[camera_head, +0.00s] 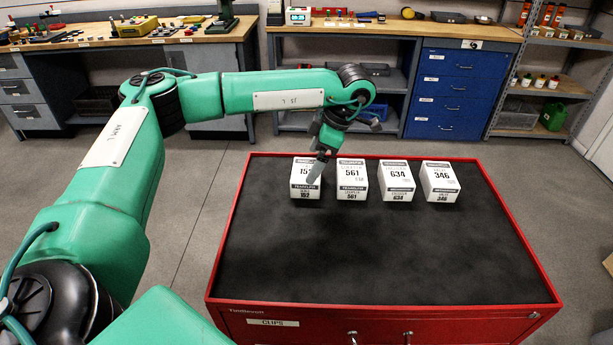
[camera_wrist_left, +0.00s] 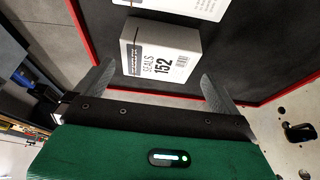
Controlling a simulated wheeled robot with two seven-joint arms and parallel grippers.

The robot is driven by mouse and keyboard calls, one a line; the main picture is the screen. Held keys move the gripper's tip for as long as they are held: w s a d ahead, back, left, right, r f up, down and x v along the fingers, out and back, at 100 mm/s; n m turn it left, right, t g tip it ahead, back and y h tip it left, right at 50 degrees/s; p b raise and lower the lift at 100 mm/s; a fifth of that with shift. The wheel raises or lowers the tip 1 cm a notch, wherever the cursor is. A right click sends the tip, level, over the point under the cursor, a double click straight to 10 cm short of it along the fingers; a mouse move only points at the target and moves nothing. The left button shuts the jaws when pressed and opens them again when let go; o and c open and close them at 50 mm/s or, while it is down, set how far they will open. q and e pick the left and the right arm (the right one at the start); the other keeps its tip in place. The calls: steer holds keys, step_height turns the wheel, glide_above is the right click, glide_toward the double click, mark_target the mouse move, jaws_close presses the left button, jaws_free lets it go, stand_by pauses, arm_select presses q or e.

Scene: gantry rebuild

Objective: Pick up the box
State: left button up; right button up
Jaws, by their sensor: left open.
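A row of white boxes stands on the black top of the red cabinet. The box marked 152 (camera_head: 305,188) is at the left end, partly covered by my left gripper (camera_head: 319,168). Beside it are the boxes marked 561 (camera_head: 351,182), 634 (camera_head: 396,183) and 346 (camera_head: 440,183). In the left wrist view, box 152, labelled SEALS (camera_wrist_left: 160,58), shows between the two spread fingers of my left gripper (camera_wrist_left: 158,78). The gripper is open, with a gap on each side of the box. My right gripper is out of view.
The red cabinet (camera_head: 380,312) has a raised red rim and a wide bare black top in front of the boxes. Behind it stand wooden workbenches (camera_head: 110,36), a blue drawer unit (camera_head: 455,90) and shelves (camera_head: 550,85). Another white box (camera_wrist_left: 185,7) lies close to box 152.

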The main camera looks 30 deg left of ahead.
mark_target(307, 170)
arm_select(q)
steer(key=p+x, duration=0.1)
steer(key=x, duration=0.3)
steer(key=shift+a+f, duration=0.15)
steer(key=shift+a, duration=0.05)
steer(key=shift+s+a+f, duration=0.1)
steer(key=shift+a+f, duration=0.05)
steer(key=shift+f, duration=0.3)
steer(key=c, duration=0.7)
steer(key=shift+c, duration=0.8)
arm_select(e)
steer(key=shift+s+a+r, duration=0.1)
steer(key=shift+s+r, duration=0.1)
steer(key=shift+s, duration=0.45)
arm_select(q)
steer(key=shift+r, duration=0.1)
